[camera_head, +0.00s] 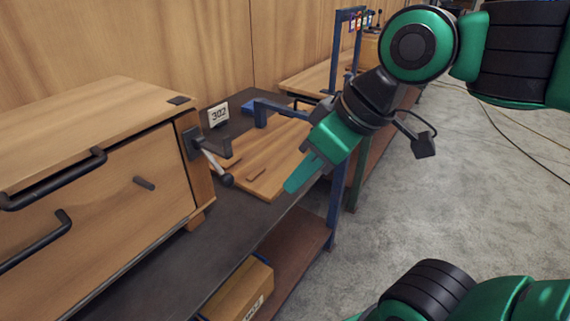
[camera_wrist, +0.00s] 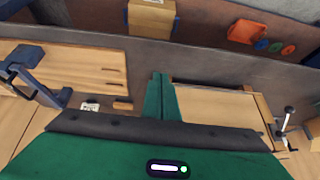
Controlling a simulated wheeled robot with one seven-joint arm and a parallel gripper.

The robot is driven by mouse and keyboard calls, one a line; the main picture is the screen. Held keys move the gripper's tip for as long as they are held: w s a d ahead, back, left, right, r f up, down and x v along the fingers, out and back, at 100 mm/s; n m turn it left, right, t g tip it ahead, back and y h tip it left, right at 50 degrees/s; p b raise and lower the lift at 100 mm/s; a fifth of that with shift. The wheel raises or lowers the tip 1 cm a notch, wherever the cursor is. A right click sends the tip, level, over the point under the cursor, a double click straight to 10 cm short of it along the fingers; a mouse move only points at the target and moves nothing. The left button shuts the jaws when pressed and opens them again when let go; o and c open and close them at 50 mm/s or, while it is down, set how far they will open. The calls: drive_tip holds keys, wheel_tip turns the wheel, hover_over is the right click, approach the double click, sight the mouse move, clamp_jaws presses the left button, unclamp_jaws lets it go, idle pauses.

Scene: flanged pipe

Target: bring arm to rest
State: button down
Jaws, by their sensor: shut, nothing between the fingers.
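My gripper (camera_head: 303,178) is raised in front of the workbench in the head view, its fingers pointing down and to the left. The fingers are together with nothing between them. In the wrist view the gripper (camera_wrist: 159,78) shows as two green fingers side by side, closed. My arm is bent, coming in from the upper right of the head view. No flanged pipe can be made out in either view.
A dark workbench (camera_head: 185,245) carries a wooden drawer cabinet (camera_head: 95,180), a wooden board (camera_head: 265,165) and a "302" sign (camera_head: 218,114). A cardboard box (camera_head: 240,290) sits on the lower shelf. Blue posts stand behind my gripper. Grey floor at the right is open, with cables.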

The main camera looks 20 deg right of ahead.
drive_tip(key=shift+d, duration=0.1)
drive_tip(key=s+d+f+m+g+h, duration=0.2)
drive_tip(key=d+f+m, duration=0.4)
drive_tip(key=d, duration=0.5)
drive_tip(key=s+d+f+m+g+h, duration=0.1)
drive_tip(key=s+d+f+m, duration=0.3)
drive_tip(key=d, duration=0.8)
drive_tip(key=f+m+g, duration=0.1)
drive_tip(key=f+m, duration=0.1)
drive_tip(key=m, duration=0.1)
drive_tip(key=shift+s+d+m+g+h, duration=0.2)
drive_tip(key=shift+d+m+g+h, duration=0.1)
drive_tip(key=shift+h, duration=0.1)
